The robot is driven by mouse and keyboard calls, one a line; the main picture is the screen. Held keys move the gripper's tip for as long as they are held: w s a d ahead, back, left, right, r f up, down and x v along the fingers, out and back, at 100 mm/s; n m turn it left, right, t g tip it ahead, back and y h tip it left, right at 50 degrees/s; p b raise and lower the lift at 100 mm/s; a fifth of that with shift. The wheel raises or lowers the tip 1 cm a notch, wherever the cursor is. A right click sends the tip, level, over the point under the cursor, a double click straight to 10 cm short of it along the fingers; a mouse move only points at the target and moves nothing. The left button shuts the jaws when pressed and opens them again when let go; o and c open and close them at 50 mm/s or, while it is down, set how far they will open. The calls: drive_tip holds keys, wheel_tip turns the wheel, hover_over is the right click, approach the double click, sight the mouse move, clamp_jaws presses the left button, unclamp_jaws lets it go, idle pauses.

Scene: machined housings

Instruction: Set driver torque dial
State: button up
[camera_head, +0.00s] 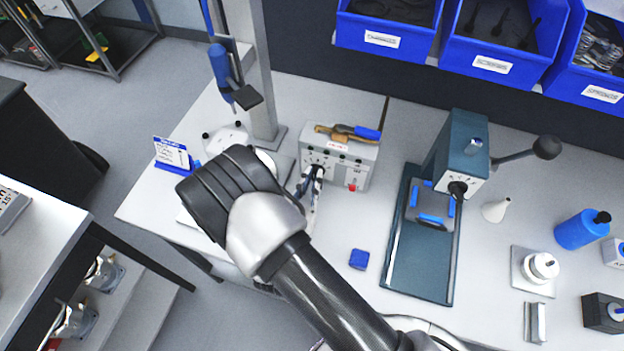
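A black dial (319,170) sits low on the left of that face. My gripper (313,178) is in front of the box, with its fingertips at or very close to the dial. The frame is too small to tell whether they touch or grip it, and my arm hides part of the gripper. The blue driver (221,66) hangs upright beside the grey post at upper left.
Tools with brown and blue handles (350,132) lie on top of the box. A dark green press (455,165) stands right of it. A small blue block (359,259) lies on the bench. Blue bins (385,38) line the back. A blue-based sign (173,154) stands left.

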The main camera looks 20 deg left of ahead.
drive_tip(key=o, duration=0.4)
drive_tip(key=shift+s, duration=0.1)
drive_tip(key=s, duration=0.4)
drive_tip(key=s+d, duration=0.1)
drive_tip(key=s, duration=0.6)
drive_tip(key=shift+s+d, duration=0.15)
drive_tip(key=shift+s, duration=0.25)
drive_tip(key=shift+w+r, duration=0.1)
